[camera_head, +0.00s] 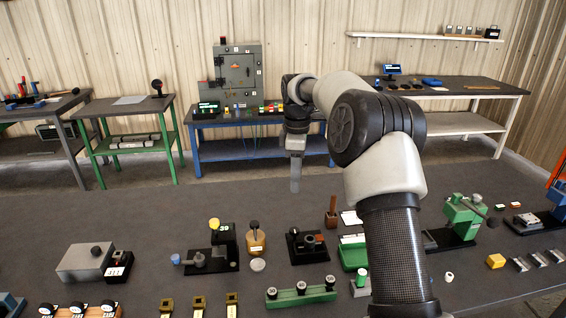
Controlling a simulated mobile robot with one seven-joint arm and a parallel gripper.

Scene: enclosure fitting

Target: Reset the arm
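My arm rises from the lower right of the head view, bends at a large dark joint, and reaches left to a wrist that hangs down. My gripper (295,184) points straight down above the far part of the dark bench top (120,212). Its fingers look like one narrow grey strip from here, so whether they are open or shut does not show. No held object is visible at its tip.
Devices stand along the bench's near half: a grey box (84,263), a black-and-yellow fixture (224,240), a green rack (300,296) and a green press (463,215). The bench around the gripper is clear. Behind stand a blue table (235,150) with a grey cabinet (240,75) and a green table (125,150).

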